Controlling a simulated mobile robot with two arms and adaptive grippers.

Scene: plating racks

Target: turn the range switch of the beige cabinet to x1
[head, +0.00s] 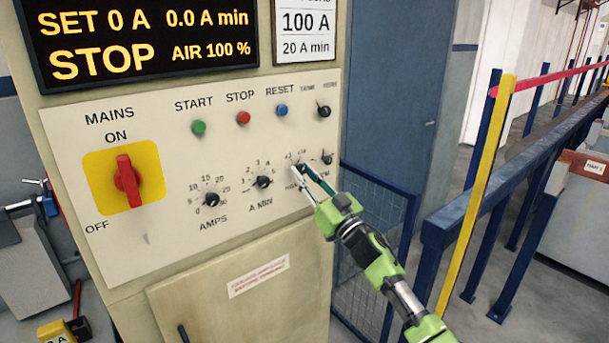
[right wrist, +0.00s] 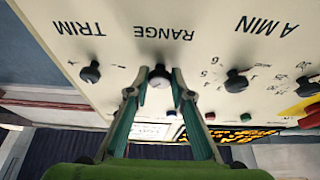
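The beige cabinet (head: 75,245) carries a light control panel. The dark range switch knob shows in the right wrist view (right wrist: 159,78), upside down, below the word RANGE. The fingertips of my right gripper (right wrist: 159,87) stand one on each side of this knob, with what looks like a small gap to it. In the head view my right gripper (head: 304,174) reaches the panel's lower right and largely hides the knob and its scale. I cannot read which position the switch points to. My left gripper is not in view.
The TRIM knob (head: 327,158) and the A MIN knob (head: 263,182) flank the range switch closely. The red mains switch (head: 128,182) is at the left. A display (head: 140,40) reads STOP. Blue mesh fencing (head: 370,240) and a yellow post (head: 475,190) stand to the right.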

